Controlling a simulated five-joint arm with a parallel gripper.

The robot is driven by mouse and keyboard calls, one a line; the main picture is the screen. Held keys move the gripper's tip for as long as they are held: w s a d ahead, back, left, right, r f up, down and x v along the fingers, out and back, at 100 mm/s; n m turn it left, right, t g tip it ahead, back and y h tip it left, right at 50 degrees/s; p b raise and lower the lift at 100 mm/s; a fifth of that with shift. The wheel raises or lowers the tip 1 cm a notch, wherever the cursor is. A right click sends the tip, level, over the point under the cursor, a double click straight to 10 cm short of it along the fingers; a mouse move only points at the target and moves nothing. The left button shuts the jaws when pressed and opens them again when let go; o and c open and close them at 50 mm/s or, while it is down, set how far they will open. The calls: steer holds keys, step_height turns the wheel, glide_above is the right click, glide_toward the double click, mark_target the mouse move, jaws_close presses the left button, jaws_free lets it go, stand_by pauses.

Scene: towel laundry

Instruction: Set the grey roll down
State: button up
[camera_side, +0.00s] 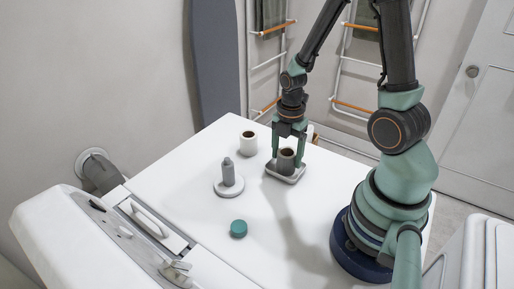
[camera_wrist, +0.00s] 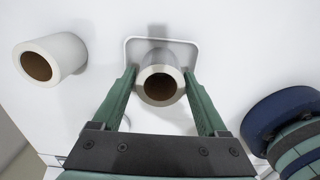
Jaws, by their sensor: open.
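The grey roll (camera_side: 286,161) stands upright on a small grey-white tray (camera_side: 271,172) in the side view. In the wrist view the grey roll (camera_wrist: 160,84) shows its brown core, and the tray's rim (camera_wrist: 127,42) runs around it. My gripper (camera_side: 289,156) is low over the tray with its fingers on either side of the roll. In the wrist view my gripper (camera_wrist: 160,85) is open, with the fingers beside the roll; whether either one touches it is hard to tell. Part of the tray is hidden behind the roll and fingers.
A white roll (camera_side: 248,144) stands left of the tray, also in the wrist view (camera_wrist: 50,59). A grey bottle (camera_side: 228,172) stands on a round white base (camera_side: 229,188). A teal round piece (camera_side: 238,228) lies nearer the front. The white top between them is clear.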

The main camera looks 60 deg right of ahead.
steer(key=a+r+m+t, duration=0.2)
steer(key=a+r+m, duration=0.3)
steer(key=r+m, duration=0.4)
steer(key=w+a+r+m+t, duration=0.1)
steer(key=a+r+m+t, duration=0.2)
steer(key=r+m, duration=0.6)
step_height(320, 180, up, 4)
steer(key=shift+a+f+t, duration=0.15)
steer(key=shift+a+t, duration=0.15)
steer(key=shift+a, duration=0.75)
